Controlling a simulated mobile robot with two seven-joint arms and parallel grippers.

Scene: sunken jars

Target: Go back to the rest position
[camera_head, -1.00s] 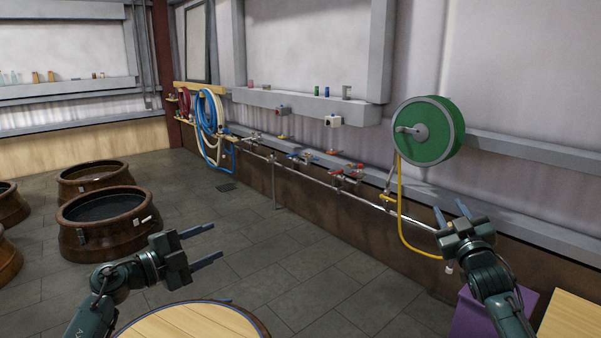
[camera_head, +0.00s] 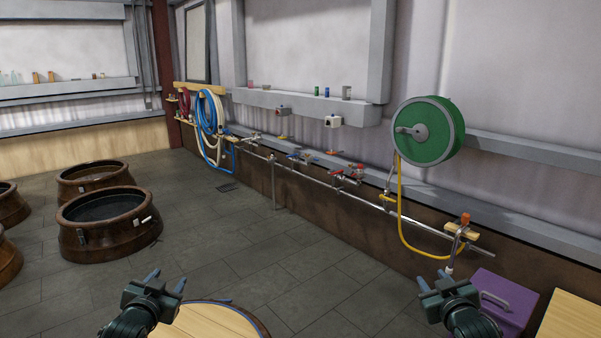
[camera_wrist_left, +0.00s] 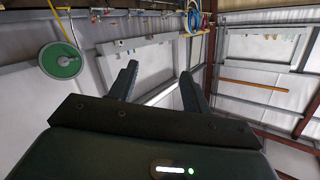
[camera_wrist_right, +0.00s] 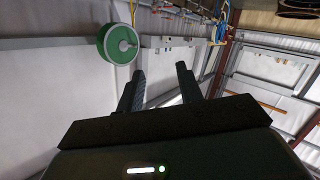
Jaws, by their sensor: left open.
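My left gripper (camera_head: 166,281) is at the lower left of the head view, its fingers pointing up and apart, open and empty. In the left wrist view its two fingers (camera_wrist_left: 158,85) stand apart with only the wall behind them. My right gripper (camera_head: 433,281) is at the lower right of the head view, fingers spread, open and empty. In the right wrist view its fingers (camera_wrist_right: 160,88) are also apart with nothing between them. Both grippers are at about the same height and touch nothing that I can see.
A round wooden lid (camera_head: 215,322) lies low between the arms. A purple box (camera_head: 510,300) and a wooden surface (camera_head: 572,318) are at the lower right. A green hose reel (camera_head: 425,132) and pipe with taps line the wall. Sunken jars (camera_head: 105,238) stand left. The middle floor is clear.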

